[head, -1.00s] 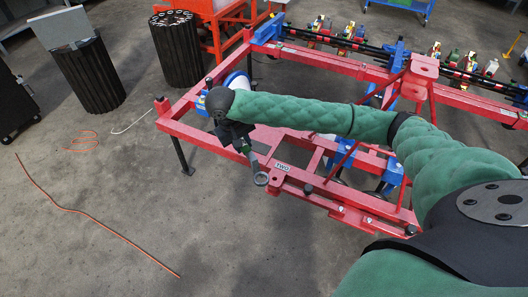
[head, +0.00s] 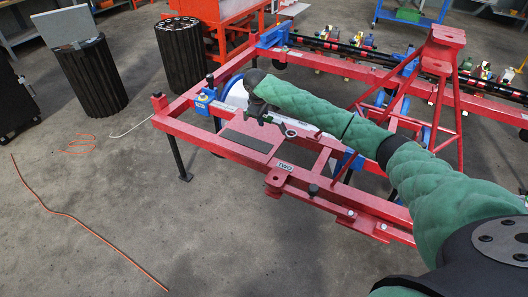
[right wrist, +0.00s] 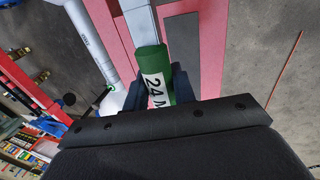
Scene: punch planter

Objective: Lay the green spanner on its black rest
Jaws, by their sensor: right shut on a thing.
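My right gripper (head: 262,113) is shut on the green spanner. In the right wrist view the spanner's green handle (right wrist: 152,75) with a white "24 M" label lies between the dark fingers (right wrist: 158,88), its grey shank pointing away. In the head view its grey ring end (head: 291,131) sticks out to the right of the gripper; the handle is mostly hidden. The black rest (head: 247,140) is a bare dark flat strip on the red frame, nearer than the gripper. It also shows right of the spanner in the right wrist view (right wrist: 183,52). My left gripper is not in view.
The red planter frame (head: 215,146) surrounds the rest, with a "TWO" label and black knob (head: 313,190) in front. A white disc (head: 235,92) is behind the gripper. A red stand (head: 440,70) rises at the right. Open floor lies left.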

